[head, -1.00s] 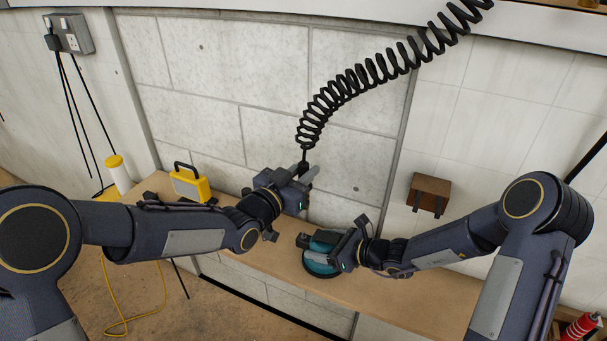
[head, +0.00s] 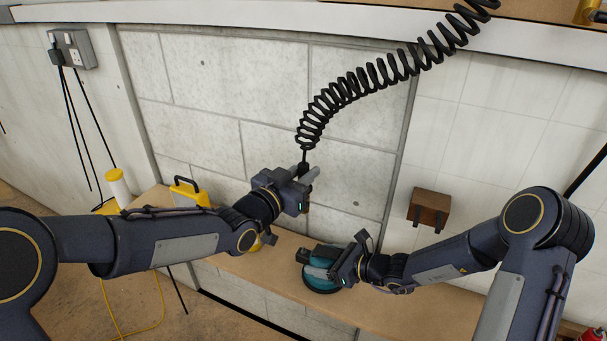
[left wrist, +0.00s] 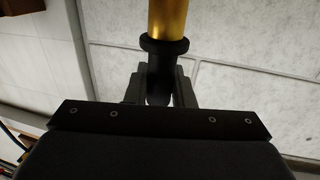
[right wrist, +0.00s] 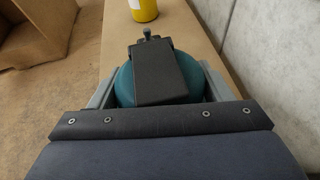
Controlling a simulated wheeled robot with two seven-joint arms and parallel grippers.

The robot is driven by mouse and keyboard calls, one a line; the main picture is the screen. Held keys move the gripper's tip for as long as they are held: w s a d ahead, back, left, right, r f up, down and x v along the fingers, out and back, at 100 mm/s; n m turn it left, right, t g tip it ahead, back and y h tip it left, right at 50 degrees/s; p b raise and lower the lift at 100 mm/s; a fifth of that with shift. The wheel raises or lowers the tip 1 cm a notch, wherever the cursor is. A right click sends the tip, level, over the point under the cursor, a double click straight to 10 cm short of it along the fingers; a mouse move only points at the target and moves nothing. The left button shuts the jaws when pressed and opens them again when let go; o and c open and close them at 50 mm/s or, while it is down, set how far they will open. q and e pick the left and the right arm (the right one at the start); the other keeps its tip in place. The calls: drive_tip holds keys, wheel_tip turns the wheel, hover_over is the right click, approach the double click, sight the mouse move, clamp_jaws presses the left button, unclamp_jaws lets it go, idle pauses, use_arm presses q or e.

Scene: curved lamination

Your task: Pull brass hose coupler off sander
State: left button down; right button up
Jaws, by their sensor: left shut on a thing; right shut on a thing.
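The brass coupler (left wrist: 168,18) shows as a gold cylinder above a black collar in the left wrist view. My left gripper (head: 306,172) is shut on the coupler at the black end of the coiled hose (head: 348,88), raised in front of the wall. It hides the brass from the head view. The teal and black sander (head: 320,281) is on the bench, well apart from the coupler. My right gripper (right wrist: 152,82) is shut around the sander's sides. A small bare grey stub (right wrist: 147,33) sticks out of the sander's far end.
The wooden bench (head: 390,307) runs along the wall. A yellow bottle (right wrist: 143,8) stands beyond the sander. A yellow box with a black handle (head: 190,192) and a white canister with a yellow cap (head: 118,187) are at left. A brown wooden box (head: 430,208) is on the wall.

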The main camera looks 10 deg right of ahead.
drive_tip(key=o, duration=1.8)
drive_tip(key=shift+c, duration=0.2)
drive_tip(key=shift+d, duration=0.1)
